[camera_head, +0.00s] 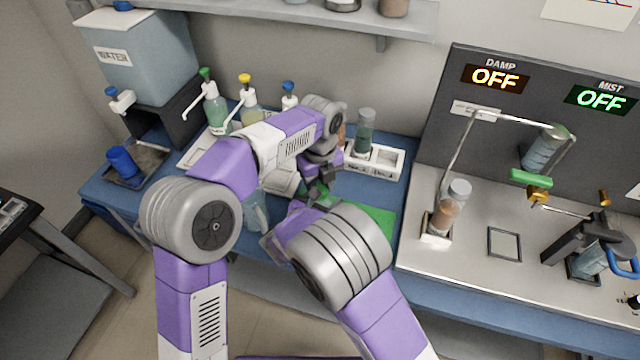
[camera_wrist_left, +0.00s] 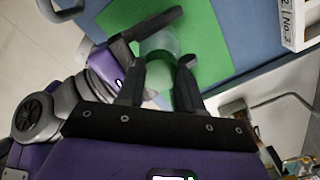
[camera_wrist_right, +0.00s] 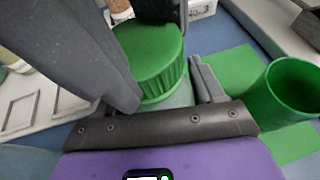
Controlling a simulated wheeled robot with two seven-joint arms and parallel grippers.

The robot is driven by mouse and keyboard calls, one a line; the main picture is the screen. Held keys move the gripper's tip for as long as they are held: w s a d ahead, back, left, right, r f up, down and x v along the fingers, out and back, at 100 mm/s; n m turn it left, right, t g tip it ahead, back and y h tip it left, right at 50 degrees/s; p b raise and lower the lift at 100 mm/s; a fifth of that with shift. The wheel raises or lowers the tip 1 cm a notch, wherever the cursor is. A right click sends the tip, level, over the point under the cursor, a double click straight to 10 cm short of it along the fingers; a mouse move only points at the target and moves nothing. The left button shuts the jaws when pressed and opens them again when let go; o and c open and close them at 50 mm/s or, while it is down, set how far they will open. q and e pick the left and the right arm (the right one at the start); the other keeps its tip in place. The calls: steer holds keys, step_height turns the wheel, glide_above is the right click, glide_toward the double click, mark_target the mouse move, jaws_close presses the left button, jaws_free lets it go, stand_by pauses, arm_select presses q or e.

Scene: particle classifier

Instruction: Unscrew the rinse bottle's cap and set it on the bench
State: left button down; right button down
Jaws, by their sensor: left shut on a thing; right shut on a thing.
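The rinse bottle (camera_wrist_right: 180,97) has a pale, see-through body and a ribbed green cap (camera_wrist_right: 160,65), seen close up in the right wrist view. My right gripper (camera_wrist_right: 170,95) comes in from the side, shut on the bottle's body below the cap. My left gripper (camera_head: 320,188) reaches down from above, shut on the cap; its dark fingers lie at the cap's sides. The left wrist view shows its fingers (camera_wrist_left: 158,75) around a greenish round shape, with a dark finger of the other gripper beyond. The cap and body look touching; any gap is hidden.
A green mat (camera_head: 380,218) lies on the blue bench (camera_head: 405,150), partly bare. An open green cup (camera_wrist_right: 292,88) stands beside the bottle. A clear jug (camera_head: 257,215) is left of the grippers. A white rack (camera_head: 385,168) stands behind, pump bottles (camera_head: 215,105) back left.

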arm_select(q)
steer(key=c, duration=0.7)
jaws_free()
steer(key=shift+c, duration=0.2)
steer(key=shift+o, duration=0.2)
step_height(320, 180, up, 8)
steer(key=shift+f, duration=4)
jaws_close()
